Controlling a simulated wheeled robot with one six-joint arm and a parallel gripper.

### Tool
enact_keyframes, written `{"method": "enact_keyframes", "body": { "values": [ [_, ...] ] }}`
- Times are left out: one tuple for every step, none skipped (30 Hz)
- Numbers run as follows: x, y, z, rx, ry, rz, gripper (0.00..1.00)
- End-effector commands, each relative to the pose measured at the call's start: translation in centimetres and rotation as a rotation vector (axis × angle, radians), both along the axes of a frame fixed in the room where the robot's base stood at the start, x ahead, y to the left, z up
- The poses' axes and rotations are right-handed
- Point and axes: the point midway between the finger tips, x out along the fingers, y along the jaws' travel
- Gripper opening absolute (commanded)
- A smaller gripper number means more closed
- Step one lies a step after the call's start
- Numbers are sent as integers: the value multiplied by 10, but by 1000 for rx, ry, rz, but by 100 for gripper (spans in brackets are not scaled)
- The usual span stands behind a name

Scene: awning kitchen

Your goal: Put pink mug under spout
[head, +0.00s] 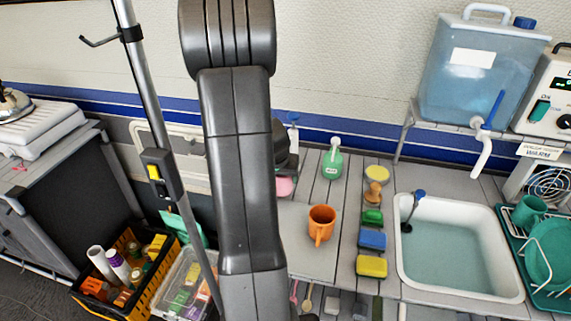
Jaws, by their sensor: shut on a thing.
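The pink mug (284,187) shows only as a sliver at the right edge of my arm, which hides the rest of it. My gripper (284,165) is mostly hidden behind my arm; a dark part of it shows just above the mug, and it is shut on the mug. I cannot tell whether the mug touches the counter. A white spout (482,157) with a blue lever hangs below the blue water container (477,75), above the counter behind the sink, well to the right of my gripper.
A green dish rack (540,250) is at the right.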

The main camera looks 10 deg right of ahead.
Motion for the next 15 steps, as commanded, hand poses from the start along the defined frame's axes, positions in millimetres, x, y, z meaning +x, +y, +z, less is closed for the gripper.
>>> {"method": "enact_keyframes", "body": {
  "values": [
    [6, -3, 2, 0, 1, -1, 40],
    [9, -4, 2, -1, 0, -1, 40],
    [12, -5, 2, -1, 0, -1, 40],
    [13, -6, 1, -1, 1, 0, 40],
    [14, -6, 1, -1, 1, 0, 40],
    [16, -7, 1, -1, 1, 0, 40],
    [18, -8, 1, 0, 0, 0, 40],
    [20, -9, 1, 0, 0, -1, 40],
    [24, -11, 2, 0, 1, -2, 40],
    [29, -13, 2, 0, 1, -2, 40],
    [33, -15, 3, 0, 1, -2, 40],
    [39, -17, 3, 0, 1, -1, 40],
    [43, -19, 3, 0, 1, -1, 40],
    [47, -20, 3, 0, 1, -2, 40],
    [47, -21, -3, 0, 4, -1, 40]
  ]
}}
